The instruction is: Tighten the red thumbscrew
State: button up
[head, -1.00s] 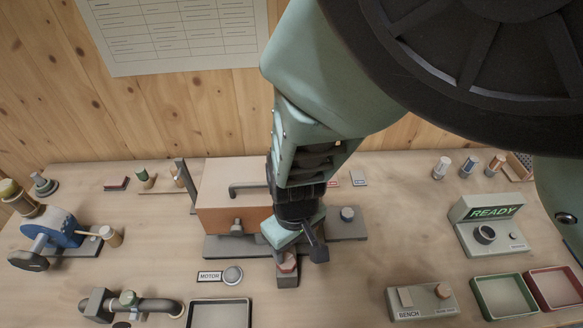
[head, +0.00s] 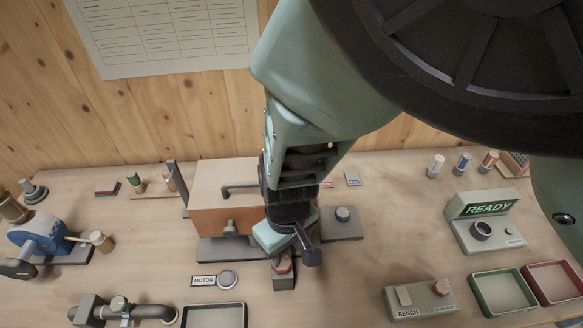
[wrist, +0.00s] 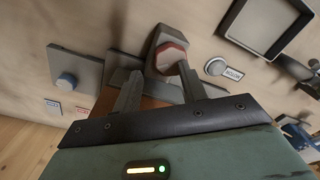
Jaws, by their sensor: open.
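The red thumbscrew (head: 283,266) sits on a grey block at the front of the machine with the orange-brown box. In the wrist view its red faceted head (wrist: 170,56) shows just beyond my fingertips. My gripper (wrist: 159,74) is open, with its two grey fingers apart and nothing seen between them. The right finger overlaps the lower edge of the red head in that view; I cannot tell whether it touches. In the head view my gripper (head: 292,248) is just above and behind the thumbscrew, and hides part of the machine.
The orange-brown box (head: 218,207) stands directly behind. A blue knob (head: 342,214) is on a grey plate to the right. A MOTOR button (head: 227,279) and a dark tray (head: 214,316) lie front left. A BENCH switch box (head: 420,299) and READY panel (head: 487,218) stand right.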

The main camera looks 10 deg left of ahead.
aim_at(283, 265)
jog(key=shift+o, duration=0.3)
jog(key=shift+s+f+n+h, duration=0.3)
jog(key=shift+s+f+n, duration=0.1)
jog(key=shift+s+f, duration=0.65)
jog(key=o, duration=0.8)
jog(key=shift+o, duration=0.2)
jog(key=shift+s, duration=0.15)
jog(key=w, duration=0.1)
jog(key=w+r, duration=0.1)
jog(key=shift+w+d+m, duration=0.3)
jog(key=shift+m, duration=0.1)
jog(key=shift+w+r, duration=0.15)
jog(key=shift+r, duration=0.05)
jog(key=shift+w+a+r+p, duration=0.1)
jog(key=shift+a+r+p, duration=0.1)
jog(key=shift+r+p, duration=0.5)
notch_tip(283, 265, up, 19)
jog(key=p, duration=1.3)
jog(key=shift+p, duration=0.4)
